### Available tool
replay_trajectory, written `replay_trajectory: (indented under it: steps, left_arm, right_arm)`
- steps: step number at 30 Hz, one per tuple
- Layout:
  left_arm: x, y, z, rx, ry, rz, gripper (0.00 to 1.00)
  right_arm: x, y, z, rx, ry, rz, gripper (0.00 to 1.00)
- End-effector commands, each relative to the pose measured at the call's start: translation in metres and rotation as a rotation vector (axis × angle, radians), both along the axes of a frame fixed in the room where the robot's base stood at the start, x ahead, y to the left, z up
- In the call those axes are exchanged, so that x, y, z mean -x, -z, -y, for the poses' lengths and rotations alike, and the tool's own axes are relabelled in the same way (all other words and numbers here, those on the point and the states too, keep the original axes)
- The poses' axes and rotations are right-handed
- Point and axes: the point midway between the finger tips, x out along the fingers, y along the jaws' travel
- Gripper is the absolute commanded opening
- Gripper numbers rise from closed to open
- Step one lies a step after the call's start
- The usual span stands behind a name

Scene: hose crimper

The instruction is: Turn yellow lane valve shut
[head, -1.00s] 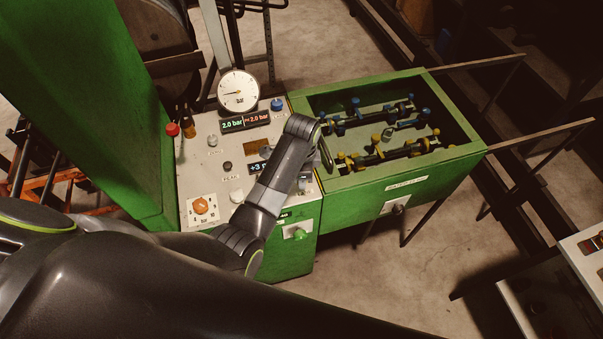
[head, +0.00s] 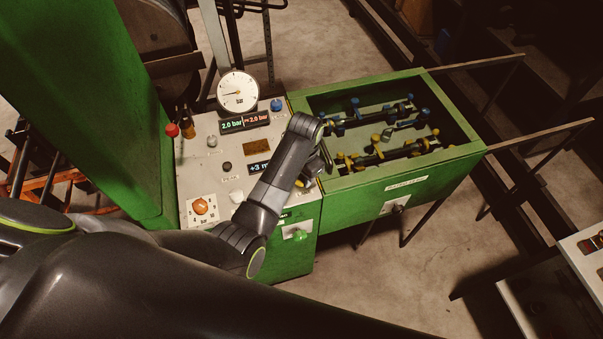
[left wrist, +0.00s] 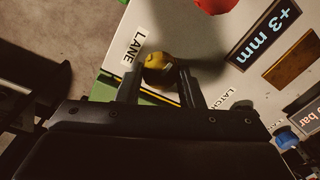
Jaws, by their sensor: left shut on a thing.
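The yellow lane valve knob (left wrist: 157,66) sits on the pale panel beside the LANE label in the left wrist view. My left gripper (left wrist: 161,84) has one finger on each side of the knob and is shut on it. In the head view a bit of the yellow knob (head: 299,184) shows at the panel's right edge. My left gripper (head: 308,172) is there too, partly hidden behind its own wrist. How far the valve is turned cannot be told. My right gripper is not in view.
The panel carries a dial gauge (head: 238,92), a red knob (head: 172,130), an orange knob (head: 200,206), a blue knob (head: 277,105) and small displays (head: 245,122). A green open box (head: 405,185) with blue and yellow fittings adjoins on the right.

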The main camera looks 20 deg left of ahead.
Motion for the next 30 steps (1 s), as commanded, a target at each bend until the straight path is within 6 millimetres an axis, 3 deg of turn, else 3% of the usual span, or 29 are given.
replay_trajectory:
  steps: [16, 17, 21, 30]
  left_arm:
    - [-0.0002, 0.0, 0.0002, 0.0, -0.027, 0.0, 0.11]
    - [-0.0002, 0.0, 0.0002, 0.0, -0.027, 0.0, 0.35]
    - [-0.0001, 0.0, 0.0002, 0.0, -0.026, 0.0, 0.54]
    - [-0.0007, -0.0007, 0.0001, 0.0, -0.026, 0.0, 0.56]
  right_arm:
    - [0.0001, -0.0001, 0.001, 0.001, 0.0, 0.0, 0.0]
    - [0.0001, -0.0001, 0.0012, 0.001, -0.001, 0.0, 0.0]
    - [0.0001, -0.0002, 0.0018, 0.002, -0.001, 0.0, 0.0]
    - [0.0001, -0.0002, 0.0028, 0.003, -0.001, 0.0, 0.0]
